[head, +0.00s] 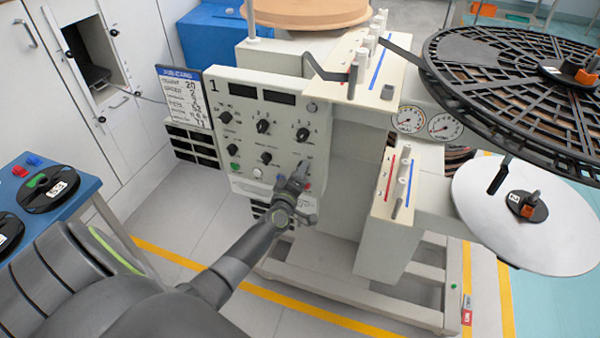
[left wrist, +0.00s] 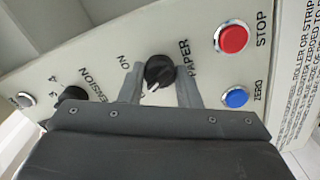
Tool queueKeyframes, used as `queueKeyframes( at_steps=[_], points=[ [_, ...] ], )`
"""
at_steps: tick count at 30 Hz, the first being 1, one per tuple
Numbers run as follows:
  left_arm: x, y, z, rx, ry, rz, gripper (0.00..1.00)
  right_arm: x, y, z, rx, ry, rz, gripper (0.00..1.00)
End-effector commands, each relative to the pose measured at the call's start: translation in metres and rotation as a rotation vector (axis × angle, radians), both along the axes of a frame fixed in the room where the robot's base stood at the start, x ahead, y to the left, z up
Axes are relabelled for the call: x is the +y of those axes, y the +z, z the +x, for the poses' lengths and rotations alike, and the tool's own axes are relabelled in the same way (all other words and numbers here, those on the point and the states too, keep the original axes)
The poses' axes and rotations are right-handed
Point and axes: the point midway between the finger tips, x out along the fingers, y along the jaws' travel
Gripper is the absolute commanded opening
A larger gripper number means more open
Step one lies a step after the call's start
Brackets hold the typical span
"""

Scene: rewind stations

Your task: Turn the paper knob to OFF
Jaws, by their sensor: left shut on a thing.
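The paper knob (left wrist: 158,70) is black and round with a white mark, and sits on the pale control panel (head: 283,118) of the station numbered 1. In the left wrist view its white mark points down and slightly left, away from the word PAPER, and the ON label is to its left. No OFF label can be read. My left gripper (head: 299,180) is at the lower right of the panel, its fingers on both sides of the knob and shut on it. It hides the knob in the head view. My right gripper is not in view.
The red STOP button (left wrist: 232,38) and blue ZERO button (left wrist: 235,97) lie close to the right finger. The black tension knob (left wrist: 72,94) is to the left. A blue table (head: 83,190) with reels stands at the left; a large black reel (head: 500,70) overhangs at the right.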

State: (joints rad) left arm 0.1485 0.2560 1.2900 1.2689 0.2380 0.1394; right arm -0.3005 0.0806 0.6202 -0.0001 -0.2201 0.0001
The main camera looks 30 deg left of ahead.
Motion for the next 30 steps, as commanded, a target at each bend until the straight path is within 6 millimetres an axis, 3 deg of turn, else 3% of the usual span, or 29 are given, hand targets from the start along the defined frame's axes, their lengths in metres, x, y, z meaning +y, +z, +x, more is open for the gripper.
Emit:
queueKeyframes(
  at_steps=[8,9,13,23,30],
  points=[
    [0.000,-0.001,-0.001,0.001,0.001,-0.003,0.07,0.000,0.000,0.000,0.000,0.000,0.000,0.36],
    [0.000,-0.001,-0.001,0.001,0.001,-0.003,0.35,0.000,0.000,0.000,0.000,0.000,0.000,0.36],
    [0.000,-0.001,0.000,0.001,0.001,-0.002,0.52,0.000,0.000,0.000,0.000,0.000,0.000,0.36],
    [-0.001,0.000,-0.002,0.001,0.000,-0.001,0.52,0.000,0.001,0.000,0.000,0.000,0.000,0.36],
    [-0.008,0.001,-0.033,0.003,0.000,-0.003,0.52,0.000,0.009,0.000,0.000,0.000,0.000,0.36]
  ],
)
